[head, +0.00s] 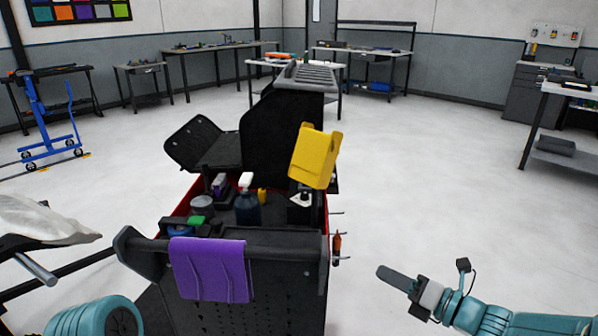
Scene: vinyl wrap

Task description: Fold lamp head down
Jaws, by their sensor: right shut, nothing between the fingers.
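A yellow, box-like lamp head (315,157) stands tilted above the right side of a black tool cart (268,272). Its lower end is near a small dark base (299,211) on the cart; the joint between them is too small to make out. My right gripper (384,272) is at the lower right, shut and empty, pointing left toward the cart. It is apart from the cart and well below and to the right of the lamp head. My left gripper is not in view; only a teal part of my arm shows at the lower left.
A purple cloth (211,269) hangs over the cart's front handle. A spray bottle (247,201) and several small containers stand in the cart's tray. An orange-handled tool (337,243) hangs on its right side. The floor (430,190) right of the cart is clear.

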